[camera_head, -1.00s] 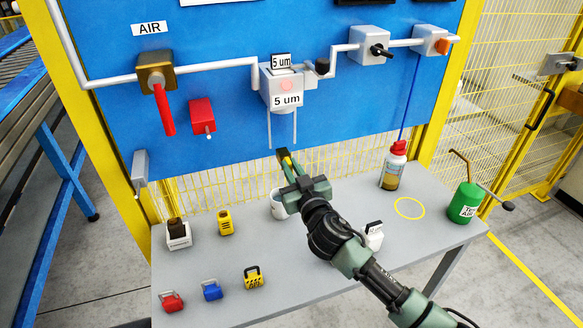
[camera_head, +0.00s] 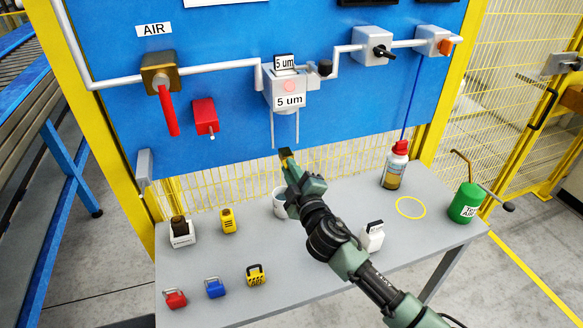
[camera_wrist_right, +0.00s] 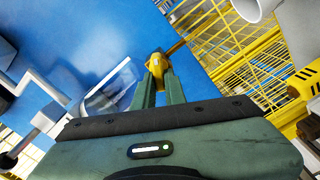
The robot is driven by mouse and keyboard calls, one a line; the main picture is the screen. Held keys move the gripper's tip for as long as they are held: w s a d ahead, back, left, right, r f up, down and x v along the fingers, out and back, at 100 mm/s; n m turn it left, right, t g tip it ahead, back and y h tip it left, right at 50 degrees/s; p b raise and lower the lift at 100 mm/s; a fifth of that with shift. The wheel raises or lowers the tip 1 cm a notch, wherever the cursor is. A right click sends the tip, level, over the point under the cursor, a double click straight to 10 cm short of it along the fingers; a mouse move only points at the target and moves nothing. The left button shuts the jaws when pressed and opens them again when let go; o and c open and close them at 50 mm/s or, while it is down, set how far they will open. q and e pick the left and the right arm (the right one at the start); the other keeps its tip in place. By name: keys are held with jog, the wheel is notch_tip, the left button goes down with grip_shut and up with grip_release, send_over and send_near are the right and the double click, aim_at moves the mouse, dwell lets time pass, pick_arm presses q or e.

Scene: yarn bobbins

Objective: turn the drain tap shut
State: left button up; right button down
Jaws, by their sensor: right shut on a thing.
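The filter unit (camera_head: 278,83), labelled "5 um", hangs on the blue panel with two thin rods below it. A small yellow piece with a dark end (camera_head: 286,157), which looks like the drain tap, shows below the rods. My right gripper (camera_head: 290,168) reaches up to it from below. In the right wrist view the yellow tap (camera_wrist_right: 157,64) sits between the green fingertips of my right gripper (camera_wrist_right: 158,80), which is shut on it. The tap's exact angle is hard to read. My left gripper is not in view.
A white cup (camera_head: 279,204) stands on the grey table (camera_head: 330,275) below the gripper, partly hidden by it. A red-capped bottle (camera_head: 395,168) and a white box (camera_head: 372,237) stand to the right. A red lever (camera_head: 168,108) hangs at left. Padlocks lie at front left.

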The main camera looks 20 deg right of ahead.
jog(key=n, duration=0.4)
jog(key=n+p, duration=0.1)
jog(key=shift+a+f+n, duration=0.15)
jog(key=shift+f+n, duration=0.15)
jog(key=shift+n, duration=0.1)
dwell(0.4)
jog(key=c, duration=1.5)
grip_release()
jog(key=shift+o, duration=0.2)
jog(key=shift+s, duration=0.1)
jog(key=s+b, duration=0.1)
jog(key=s, duration=0.6)
jog(key=shift+s+b, duration=0.3)
jog(key=shift+s, duration=0.1)
